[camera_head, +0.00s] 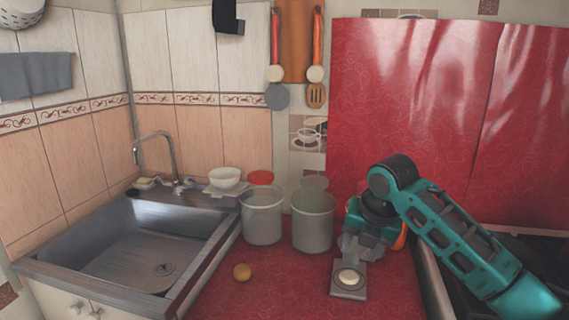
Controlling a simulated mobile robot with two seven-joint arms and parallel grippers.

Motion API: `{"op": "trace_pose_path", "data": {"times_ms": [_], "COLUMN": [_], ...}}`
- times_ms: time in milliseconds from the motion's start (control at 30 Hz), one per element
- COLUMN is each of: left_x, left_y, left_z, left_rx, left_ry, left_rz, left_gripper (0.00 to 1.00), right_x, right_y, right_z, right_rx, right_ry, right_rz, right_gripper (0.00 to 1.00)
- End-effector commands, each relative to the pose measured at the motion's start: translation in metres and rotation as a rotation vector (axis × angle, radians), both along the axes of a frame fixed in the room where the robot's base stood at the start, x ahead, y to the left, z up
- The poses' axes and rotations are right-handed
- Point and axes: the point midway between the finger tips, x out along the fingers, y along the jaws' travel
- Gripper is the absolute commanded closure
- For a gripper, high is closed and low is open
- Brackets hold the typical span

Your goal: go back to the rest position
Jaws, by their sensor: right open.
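My right gripper (359,250) hangs at the end of the teal arm that comes in from the right. It is open and points down over the red counter (300,290). Just below it in the picture is a small grey square block (347,292) with a pale round thing (348,276) on top. I cannot tell whether the gripper touches the block. My left gripper is not in view.
Two grey-green bins (262,217) and (313,220) stand left of the gripper. A dark stove (500,270) is at right.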

Motion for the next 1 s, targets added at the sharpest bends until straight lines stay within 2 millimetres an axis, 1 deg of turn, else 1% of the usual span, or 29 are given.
{"op": "trace_pose_path", "data": {"times_ms": [33, 167, 200, 300, 367, 400, 500, 567, 600, 667, 767, 800, 867, 900, 1000], "left_x": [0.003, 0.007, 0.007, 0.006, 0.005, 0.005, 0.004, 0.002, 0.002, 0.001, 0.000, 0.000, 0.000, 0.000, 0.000], "left_y": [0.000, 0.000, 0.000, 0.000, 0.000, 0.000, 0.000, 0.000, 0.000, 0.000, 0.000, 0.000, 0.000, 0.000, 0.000], "left_z": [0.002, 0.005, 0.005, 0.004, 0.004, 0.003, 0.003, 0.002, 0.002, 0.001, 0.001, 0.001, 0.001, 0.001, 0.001], "left_rx": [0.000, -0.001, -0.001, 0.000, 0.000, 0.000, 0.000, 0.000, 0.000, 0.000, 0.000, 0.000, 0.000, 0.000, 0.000], "left_ry": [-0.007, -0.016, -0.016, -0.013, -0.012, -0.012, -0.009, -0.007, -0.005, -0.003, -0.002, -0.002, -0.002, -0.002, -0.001], "left_rz": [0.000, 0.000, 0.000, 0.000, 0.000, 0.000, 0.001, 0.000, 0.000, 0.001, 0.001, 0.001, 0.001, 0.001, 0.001], "left_gripper": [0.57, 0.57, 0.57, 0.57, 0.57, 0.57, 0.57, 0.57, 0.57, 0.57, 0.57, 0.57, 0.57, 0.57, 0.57], "right_x": [-0.005, -0.016, -0.021, -0.037, -0.048, -0.055, -0.077, -0.092, -0.102, -0.118, -0.148, -0.160, -0.180, -0.193, -0.224], "right_y": [0.008, 0.026, 0.031, 0.041, 0.045, 0.047, 0.048, 0.047, 0.045, 0.042, 0.032, 0.028, 0.020, 0.014, 0.000], "right_z": [-0.021, -0.070, -0.085, -0.121, -0.140, -0.153, -0.180, -0.195, -0.204, -0.216, -0.234, -0.240, -0.248, -0.252, -0.259], "right_rx": [0.053, 0.224, 0.285, 0.436, 0.527, 0.587, 0.734, 0.822, 0.878, 0.963, 1.098, 1.154, 1.233, 1.284, 1.402], "right_ry": [0.001, -0.012, -0.013, -0.009, -0.003, 0.002, 0.018, 0.029, 0.037, 0.047, 0.064, 0.070, 0.078, 0.080, 0.088], "right_rz": [-0.056, -0.257, -0.329, -0.518, -0.634, -0.712, -0.911, -1.031, -1.110, -1.229, -1.422, -1.498, -1.607, -1.677, -1.826], "right_gripper": [0.49, 0.49, 0.49, 0.49, 0.49, 0.49, 0.49, 0.49, 0.49, 0.49, 0.49, 0.49, 0.49, 0.49, 0.49]}}
